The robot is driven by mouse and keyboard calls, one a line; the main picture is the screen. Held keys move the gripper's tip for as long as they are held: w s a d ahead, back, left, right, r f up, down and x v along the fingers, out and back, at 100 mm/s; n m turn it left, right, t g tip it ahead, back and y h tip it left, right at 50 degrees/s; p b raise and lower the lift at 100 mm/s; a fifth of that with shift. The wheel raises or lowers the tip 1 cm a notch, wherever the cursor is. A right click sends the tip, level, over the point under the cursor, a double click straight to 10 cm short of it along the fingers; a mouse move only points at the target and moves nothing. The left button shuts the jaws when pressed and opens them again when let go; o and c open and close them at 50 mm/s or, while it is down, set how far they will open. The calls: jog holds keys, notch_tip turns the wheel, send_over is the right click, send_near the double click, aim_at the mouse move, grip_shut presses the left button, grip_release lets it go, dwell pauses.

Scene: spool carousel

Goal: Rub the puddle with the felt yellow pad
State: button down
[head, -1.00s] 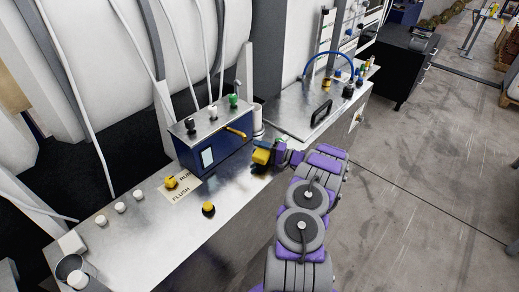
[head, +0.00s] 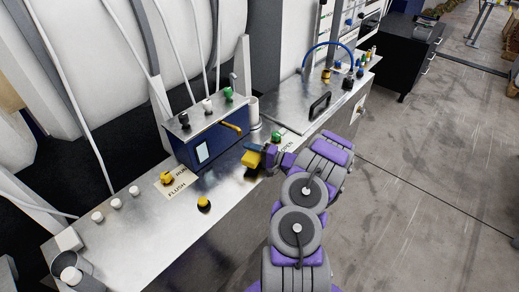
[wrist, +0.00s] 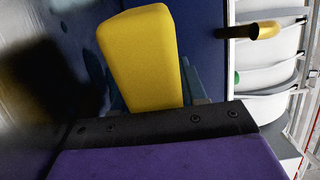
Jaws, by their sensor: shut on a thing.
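The yellow pad (head: 251,159) is a small block held low over the metal counter, just right of the blue box. My gripper (head: 263,155) is shut on it. In the wrist view the pad (wrist: 138,55) stands up from between the jaws, with a dark shadow on the metal surface to its left. A dark patch shows on the counter just under the pad in the head view; I cannot tell whether it is the puddle or shadow. I cannot tell whether the pad touches the counter.
The blue box (head: 205,149) with several knobs and a yellow spout (head: 232,127) stands close left of the pad. A green knob (head: 276,136) is just behind my gripper.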

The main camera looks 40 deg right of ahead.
aim_at(238, 168)
jog(key=shift+g+y, duration=0.3)
jog(key=shift+g, duration=0.1)
jog(key=a+f, duration=0.1)
jog(key=a, duration=0.1)
jog(key=a+b, duration=0.1)
jog(key=a, duration=0.1)
jog(key=a+f, duration=0.1)
jog(key=a, duration=0.2)
jog(key=shift+f, duration=0.3)
jog(key=shift+w+d+r+b, duration=0.1)
jog(key=shift+w+b, duration=0.05)
jog(key=shift+b, duration=0.3)
jog(key=shift+w+d+r, duration=0.15)
jog(key=shift+d+r, duration=0.25)
jog(key=shift+d, duration=0.4)
jog(key=shift+w+d+r, duration=0.1)
jog(key=shift+w+d, duration=0.2)
jog(key=shift+d, duration=0.15)
jog(key=d+b, duration=0.1)
jog(key=d, duration=0.4)
jog(key=shift+d+b, duration=0.4)
jog(key=shift+d+r, duration=0.1)
jog(key=shift+d, duration=0.45)
jog(key=shift+w+d+b, duration=0.1)
jog(key=shift+d+b, duration=0.25)
jog(key=shift+d, duration=1.15)
jog(key=shift+w+d+r, duration=0.2)
jog(key=shift+d+r, duration=0.1)
jog(key=shift+d, duration=0.2)
